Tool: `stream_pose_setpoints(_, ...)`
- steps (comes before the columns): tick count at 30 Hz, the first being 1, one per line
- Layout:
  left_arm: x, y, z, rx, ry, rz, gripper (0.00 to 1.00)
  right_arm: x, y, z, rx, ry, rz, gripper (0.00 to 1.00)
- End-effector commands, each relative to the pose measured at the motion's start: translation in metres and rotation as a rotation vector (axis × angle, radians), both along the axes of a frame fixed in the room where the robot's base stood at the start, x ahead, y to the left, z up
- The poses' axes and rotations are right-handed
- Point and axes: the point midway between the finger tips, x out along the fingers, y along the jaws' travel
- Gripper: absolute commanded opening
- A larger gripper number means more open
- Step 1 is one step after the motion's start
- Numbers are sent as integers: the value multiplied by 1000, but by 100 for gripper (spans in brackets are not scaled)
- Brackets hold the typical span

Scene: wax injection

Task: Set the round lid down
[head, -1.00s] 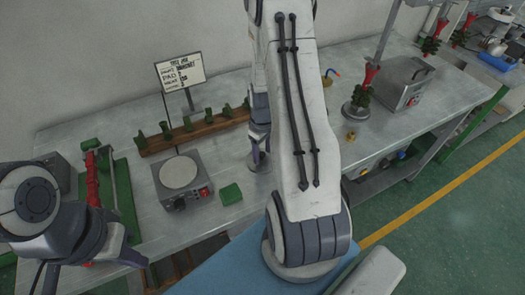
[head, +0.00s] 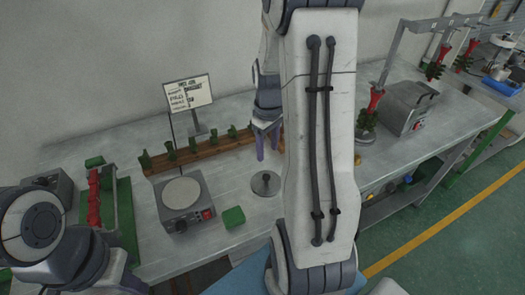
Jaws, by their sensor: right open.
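The round lid (head: 266,185) is a grey disc with a small knob on top. It lies flat on the grey table, right of the hot plate. My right gripper (head: 268,145) is open, with its fingers pointing down above and behind the lid, apart from it. My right arm crosses the middle of the head view and hides part of the table. My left gripper (head: 126,283) is at the lower left, mostly cut off by the frame edge, so its jaws cannot be made out.
A hot plate (head: 183,202) with a round pale top stands left of the lid, with a green block (head: 233,217) between them. A wooden rack (head: 200,152) of green pieces and a sign (head: 188,93) are behind. A grey metal box (head: 408,107) stands at the right.

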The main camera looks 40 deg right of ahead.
Motion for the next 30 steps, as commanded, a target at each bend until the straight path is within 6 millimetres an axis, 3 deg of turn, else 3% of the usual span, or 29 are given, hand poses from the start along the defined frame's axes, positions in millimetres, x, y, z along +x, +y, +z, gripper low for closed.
stream_pose_setpoints(8,0,0,0,0,0,0,0,2,8,7,0,-1,11,61)
stream_pose_setpoints(11,0,0,0,0,0,0,0,7,40,16,1,-9,50,61)
stream_pose_setpoints(15,0,0,0,0,0,0,0,2,124,39,11,-26,150,61)
stream_pose_setpoints(18,0,0,0,0,0,0,0,-20,188,53,25,-32,228,61)
stream_pose_setpoints(22,0,0,0,0,0,0,0,-66,252,67,48,-37,328,61)
stream_pose_setpoints(25,0,0,0,0,0,0,0,-103,283,73,65,-33,392,61)
stream_pose_setpoints(30,0,0,0,0,0,0,0,-149,305,77,82,-25,462,61)
